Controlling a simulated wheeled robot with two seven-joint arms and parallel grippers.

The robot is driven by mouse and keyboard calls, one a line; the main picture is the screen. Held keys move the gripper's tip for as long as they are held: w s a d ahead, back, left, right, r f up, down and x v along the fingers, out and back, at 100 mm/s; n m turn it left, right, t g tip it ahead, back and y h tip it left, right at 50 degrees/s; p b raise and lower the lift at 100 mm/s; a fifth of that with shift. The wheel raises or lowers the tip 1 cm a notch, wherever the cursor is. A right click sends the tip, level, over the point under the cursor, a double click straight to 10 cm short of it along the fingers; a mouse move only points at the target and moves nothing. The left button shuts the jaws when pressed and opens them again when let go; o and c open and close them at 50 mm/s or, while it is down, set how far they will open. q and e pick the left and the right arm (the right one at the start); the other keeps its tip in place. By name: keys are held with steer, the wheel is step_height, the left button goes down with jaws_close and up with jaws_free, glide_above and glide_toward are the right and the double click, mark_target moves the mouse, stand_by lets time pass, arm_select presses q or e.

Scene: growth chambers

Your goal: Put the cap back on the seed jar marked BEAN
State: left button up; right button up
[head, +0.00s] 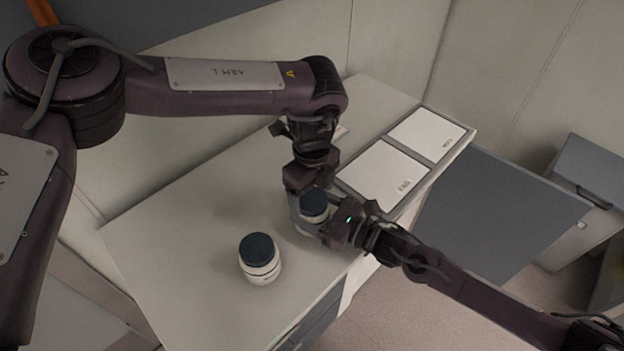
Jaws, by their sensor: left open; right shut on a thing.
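A white jar (308,229) with a dark blue cap (314,204) at its top stands on the bench between my two grippers, partly hidden by them. I cannot read its mark, nor tell whether the cap is fully seated. My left gripper (303,203) comes down from above and is open around or beside the cap. My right gripper (324,229) reaches in from the right and is shut, seemingly on the body of this jar. A second white jar (261,266) with a dark blue cap (258,249) on it stands upright nearer the front left; its mark is unreadable too.
Two white labelled panels (384,174) (427,135) in a grey frame lie at the right of the bench (185,225). The left of the bench is clear. A pale wall runs behind it. A grey cabinet (590,170) stands at the far right.

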arm_select(q)
steer(key=shift+f, duration=0.3)
steer(key=c, duration=1)
steer(key=o, duration=1.2)
steer(key=shift+c, duration=0.2)
step_height(320, 180, up, 12)
